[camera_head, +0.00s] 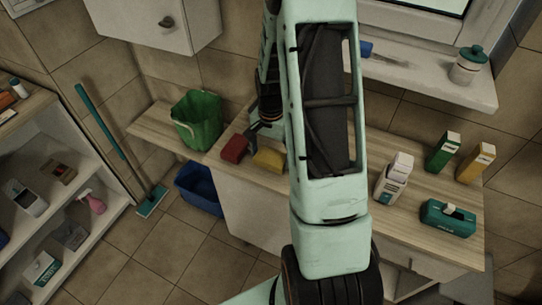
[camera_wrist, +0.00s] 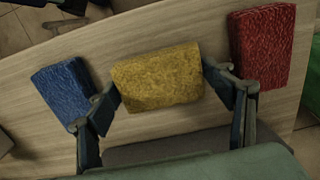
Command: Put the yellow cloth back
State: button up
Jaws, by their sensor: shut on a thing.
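The yellow cloth (camera_wrist: 158,77) is a thick folded block between my gripper's two fingers (camera_wrist: 165,92) in the wrist view. The fingers press against its left and right sides. It is at or just above the wooden counter; I cannot tell if it touches. In the head view the yellow cloth (camera_head: 268,160) shows beside my arm, with my gripper (camera_head: 262,142) partly hidden by the arm. A red cloth (camera_wrist: 262,46) lies to the right of it and a blue cloth (camera_wrist: 64,92) to the left in the wrist view. The red cloth also shows in the head view (camera_head: 234,148).
A green bucket (camera_head: 198,120) stands left of the cloths and a blue bin (camera_head: 199,188) is on the floor. Bottles and cartons (camera_head: 443,152) and a teal box (camera_head: 447,218) stand on the counter's right. A white cabinet (camera_head: 165,22) hangs above.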

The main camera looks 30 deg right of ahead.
aim_at(271, 157)
jog(key=shift+f, duration=0.25)
jog(key=shift+f, duration=0.1)
jog(key=shift+f, duration=0.15)
jog(key=o, duration=1.2)
jog(key=shift+r, duration=0.2)
notch_tip(271, 157, up, 12)
jog(key=shift+r+b, duration=0.1)
jog(key=shift+b, duration=0.2)
